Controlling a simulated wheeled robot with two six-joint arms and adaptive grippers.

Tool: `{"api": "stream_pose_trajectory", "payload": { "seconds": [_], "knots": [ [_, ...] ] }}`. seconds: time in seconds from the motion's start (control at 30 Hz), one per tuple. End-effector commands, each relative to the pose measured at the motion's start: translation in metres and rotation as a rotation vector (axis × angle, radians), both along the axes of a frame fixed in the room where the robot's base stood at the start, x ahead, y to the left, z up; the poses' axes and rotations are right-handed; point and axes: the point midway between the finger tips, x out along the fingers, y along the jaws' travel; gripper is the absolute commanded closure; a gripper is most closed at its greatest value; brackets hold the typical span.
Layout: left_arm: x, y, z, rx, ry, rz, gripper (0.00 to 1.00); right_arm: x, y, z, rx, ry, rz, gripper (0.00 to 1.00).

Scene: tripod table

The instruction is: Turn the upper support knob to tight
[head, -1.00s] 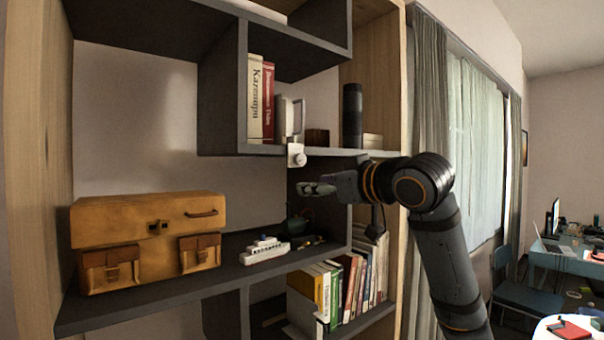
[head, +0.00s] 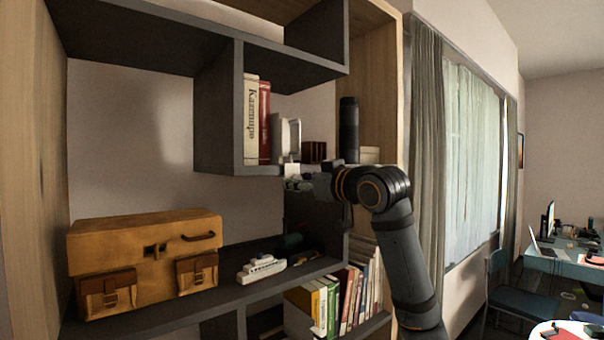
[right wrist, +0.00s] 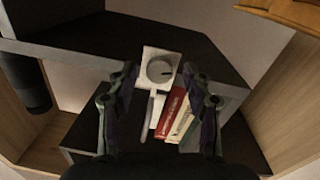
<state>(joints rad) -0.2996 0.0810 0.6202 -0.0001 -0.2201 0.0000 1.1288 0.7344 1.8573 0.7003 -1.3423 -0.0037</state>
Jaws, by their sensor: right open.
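The upper support knob (right wrist: 160,69) is a round grey-white dial with a dark mark, on a pale plate (right wrist: 152,53) at the edge of a dark shelf. In the head view, a small pale part of the plate (head: 291,168) shows just above my right gripper (head: 298,184), which covers the rest. In the right wrist view my right gripper (right wrist: 159,72) is open, with one finger on each side of the knob. A gap shows on both sides, so the fingers do not appear to touch it. My left gripper is in neither view.
A brown case (head: 145,258) and a white toy ship (head: 262,268) sit on the lower shelf, with more books (head: 340,300) below. The wooden side panel is close to my right arm.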

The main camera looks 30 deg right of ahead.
Motion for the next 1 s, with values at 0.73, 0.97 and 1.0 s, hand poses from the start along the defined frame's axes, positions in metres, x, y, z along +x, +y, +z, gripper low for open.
{"api": "stream_pose_trajectory", "payload": {
  "seconds": [0.73,0.97,1.0],
  "knots": [
    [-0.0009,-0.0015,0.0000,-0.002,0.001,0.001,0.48,0.0013,-0.0002,-0.0005,0.000,0.000,-0.001,1.00],
    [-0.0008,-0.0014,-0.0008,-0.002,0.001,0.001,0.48,0.0011,-0.0002,-0.0004,0.042,0.003,-0.001,1.00],
    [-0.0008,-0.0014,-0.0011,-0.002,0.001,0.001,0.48,0.0011,-0.0002,-0.0003,0.059,0.004,-0.001,1.00]
  ]
}}
